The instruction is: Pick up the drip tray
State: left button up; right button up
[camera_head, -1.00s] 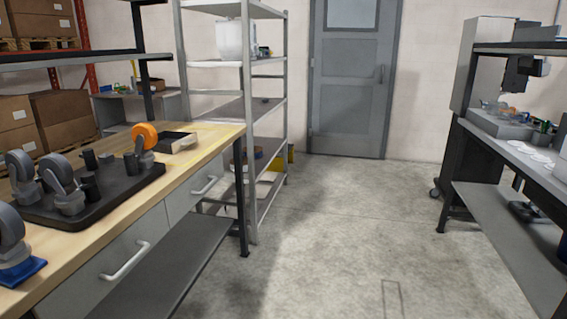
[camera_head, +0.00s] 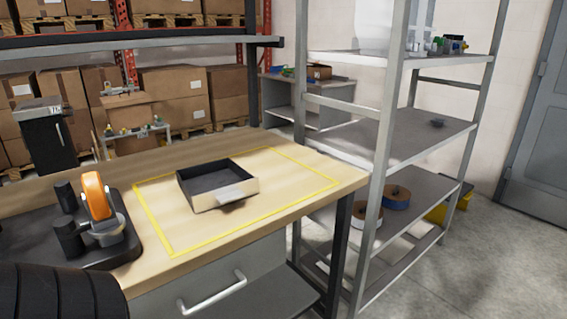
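A shallow open tray (camera_head: 243,194), dark inside with pale outer walls and a small light tab at its front, sits on the wooden workbench (camera_head: 285,200) near its right end. It is the one thing I see that fits a drip tray. It lies flat inside a thin yellow outline (camera_head: 151,225) marked on the bench top, with nothing in it. Neither of my grippers is in view.
A black board (camera_head: 128,254) with an orange-wheeled caster (camera_head: 96,196) and dark cylinders lies left of the tray. A ribbed black shape fills the lower left corner. A grey metal shelf rack (camera_head: 384,130) stands right of the bench. Bench around the tray is clear.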

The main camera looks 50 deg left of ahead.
aim_at(207, 186)
jog(key=i, duration=1.35)
jog(key=u, duration=2.85)
